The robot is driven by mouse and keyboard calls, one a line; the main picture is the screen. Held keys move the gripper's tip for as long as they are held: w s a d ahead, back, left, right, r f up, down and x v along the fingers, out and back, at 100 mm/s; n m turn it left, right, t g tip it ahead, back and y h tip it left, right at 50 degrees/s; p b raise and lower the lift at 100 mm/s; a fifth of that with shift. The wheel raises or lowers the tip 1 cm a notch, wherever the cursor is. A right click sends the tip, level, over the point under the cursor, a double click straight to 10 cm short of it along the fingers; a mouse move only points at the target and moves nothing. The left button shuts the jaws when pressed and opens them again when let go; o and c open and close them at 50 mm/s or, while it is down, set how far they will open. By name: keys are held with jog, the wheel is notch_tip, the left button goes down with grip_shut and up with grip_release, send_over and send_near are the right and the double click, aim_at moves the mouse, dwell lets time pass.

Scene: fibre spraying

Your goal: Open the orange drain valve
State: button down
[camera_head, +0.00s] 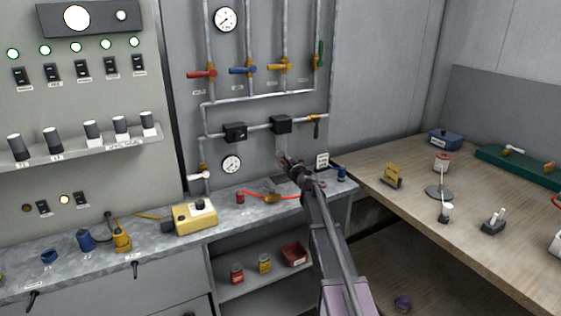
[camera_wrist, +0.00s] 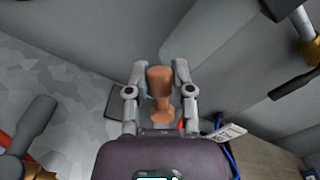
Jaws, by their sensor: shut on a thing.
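My gripper (camera_head: 287,162) is above the grey bench, in front of the wall panel. In the wrist view, my gripper (camera_wrist: 160,92) is shut on an orange-brown piece with a narrow waist (camera_wrist: 160,88), its two fingers on either side of it. I cannot tell from these views whether this piece is the drain valve's handle. An orange-yellow valve (camera_head: 315,120) with a dark lower part sits at the right end of the lower pipe, above and right of my gripper. It appears apart from my fingers.
Red (camera_head: 201,73), blue (camera_head: 242,69), yellow (camera_head: 286,66) and green (camera_head: 320,52) valves line the upper pipes. Black boxes (camera_head: 281,124) sit on the lower pipe. A yellow device (camera_head: 195,217) stands on the grey bench. The wooden table (camera_head: 400,200) at right holds several small objects.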

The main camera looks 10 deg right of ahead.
aim_at(285, 151)
jog(key=m, duration=0.1)
jog(key=d+m, duration=0.1)
jog(key=r+m, duration=0.1)
jog(key=shift+w+d+m+p, duration=0.2)
jog(key=shift+w+m+p, duration=0.1)
jog(key=shift+m+p, duration=0.1)
jog(key=shift+w+d+m, duration=0.1)
jog(key=shift+d+m, duration=0.3)
jog(key=shift+m, duration=0.55)
jog(key=shift+w+d+m, duration=0.1)
jog(key=shift+d+m, duration=0.25)
jog(key=shift+m, duration=0.6)
jog(key=shift+r, duration=0.1)
jog(key=shift+c, duration=2.4)
grip_release()
jog(key=v, duration=1.2)
